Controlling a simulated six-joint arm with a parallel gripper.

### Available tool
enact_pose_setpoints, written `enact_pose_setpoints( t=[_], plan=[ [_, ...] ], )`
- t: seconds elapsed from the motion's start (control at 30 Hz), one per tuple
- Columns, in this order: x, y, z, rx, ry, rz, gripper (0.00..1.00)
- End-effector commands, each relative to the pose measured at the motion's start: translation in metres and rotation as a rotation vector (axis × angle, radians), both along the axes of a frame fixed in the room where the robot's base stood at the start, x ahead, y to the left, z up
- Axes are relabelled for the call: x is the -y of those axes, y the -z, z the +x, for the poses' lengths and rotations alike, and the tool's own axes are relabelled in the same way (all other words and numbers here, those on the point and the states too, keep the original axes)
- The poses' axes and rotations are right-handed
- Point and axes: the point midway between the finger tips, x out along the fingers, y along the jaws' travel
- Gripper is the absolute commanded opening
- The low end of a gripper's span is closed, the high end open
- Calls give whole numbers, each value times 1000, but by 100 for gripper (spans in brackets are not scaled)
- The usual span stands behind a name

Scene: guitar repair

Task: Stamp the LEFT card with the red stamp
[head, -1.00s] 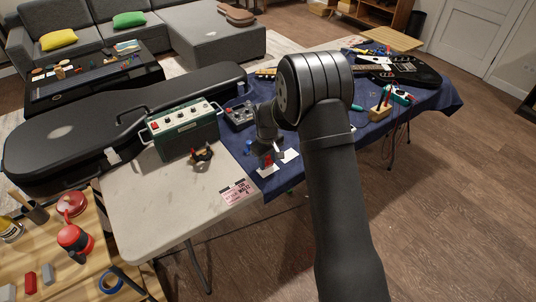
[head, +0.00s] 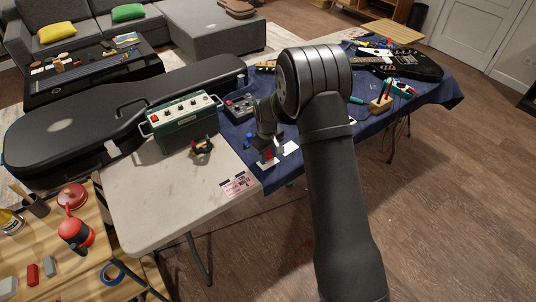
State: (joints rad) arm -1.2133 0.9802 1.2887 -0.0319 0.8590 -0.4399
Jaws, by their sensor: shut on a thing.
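My gripper (head: 270,144) is shut on the red stamp (head: 267,155) and holds it upright over the left card (head: 266,166). The left card is white and lies on the blue cloth near the table's front edge, partly hidden by the stamp. The stamp's foot is at or just above the card; I cannot tell whether they touch. A second white card (head: 291,148) lies just to the right. Any mark on the left card is too small or hidden to see.
A blue stamp-like object (head: 249,140) stands left of my gripper. A green amplifier (head: 184,123), a grey pedal (head: 240,107) and a black guitar case (head: 95,120) are to the left. A pink printed sheet (head: 238,185) lies on the bare table front.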

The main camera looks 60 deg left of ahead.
Motion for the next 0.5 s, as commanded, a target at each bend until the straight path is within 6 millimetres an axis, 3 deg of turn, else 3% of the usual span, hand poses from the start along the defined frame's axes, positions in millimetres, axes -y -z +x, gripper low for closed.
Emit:
enact_pose_setpoints(
  t=[0.5],
  plan=[
    [0, 6, 0, 0, 0, 0, 24]
  ],
)
